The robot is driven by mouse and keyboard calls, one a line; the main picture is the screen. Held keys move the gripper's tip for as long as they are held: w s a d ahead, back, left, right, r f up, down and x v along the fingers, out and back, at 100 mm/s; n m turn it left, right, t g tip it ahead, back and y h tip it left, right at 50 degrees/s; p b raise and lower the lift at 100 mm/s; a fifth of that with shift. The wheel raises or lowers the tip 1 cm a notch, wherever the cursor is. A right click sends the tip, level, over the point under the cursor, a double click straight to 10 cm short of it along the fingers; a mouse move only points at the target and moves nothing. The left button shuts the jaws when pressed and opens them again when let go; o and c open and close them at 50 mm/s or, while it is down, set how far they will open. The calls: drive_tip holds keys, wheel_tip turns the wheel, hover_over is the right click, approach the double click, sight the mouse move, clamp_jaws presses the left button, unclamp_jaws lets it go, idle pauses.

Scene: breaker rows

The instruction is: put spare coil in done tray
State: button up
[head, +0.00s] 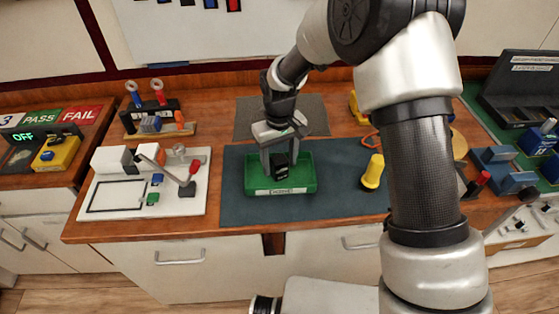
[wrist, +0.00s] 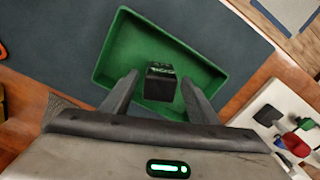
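The green tray (head: 309,178) stands on the dark blue mat, with a white label on its front wall; it also fills the upper middle of the wrist view (wrist: 120,50). A small black block, which I take for the spare coil (wrist: 160,84), is inside the tray's outline and shows in the head view (head: 281,170). My gripper (head: 281,163) reaches down over the tray. In the wrist view its two fingers (wrist: 160,79) stand open on either side of the coil, with a gap at each side. The coil appears to rest on the tray floor.
A white board with a lever (head: 187,187) lies left of the mat. A yellow-handled tool (head: 373,172) stands right of the tray. Blue blocks (head: 503,170) are farther right. A grey mat (head: 315,115) lies behind. The blue mat's front left is clear.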

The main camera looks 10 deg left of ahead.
sight(280, 159)
wheel_tip(280, 159, up, 12)
drive_tip(key=s+d+r+m+t, duration=0.25)
drive_tip(key=s+d+r, duration=0.35)
drive_tip(key=d+r, duration=0.7)
drive_tip(key=s+d+r+m+t, duration=0.1)
drive_tip(key=s+d+m, duration=0.1)
drive_tip(key=s+d, duration=0.3)
drive_tip(key=s+d+r+m+t, duration=0.1)
drive_tip(key=s+d, duration=0.4)
drive_tip(key=s, duration=0.5)
drive_tip(key=shift+s+d+r+m+t, duration=0.25)
drive_tip(key=shift+m+t, duration=0.3)
drive_tip(key=shift+m, duration=0.3)
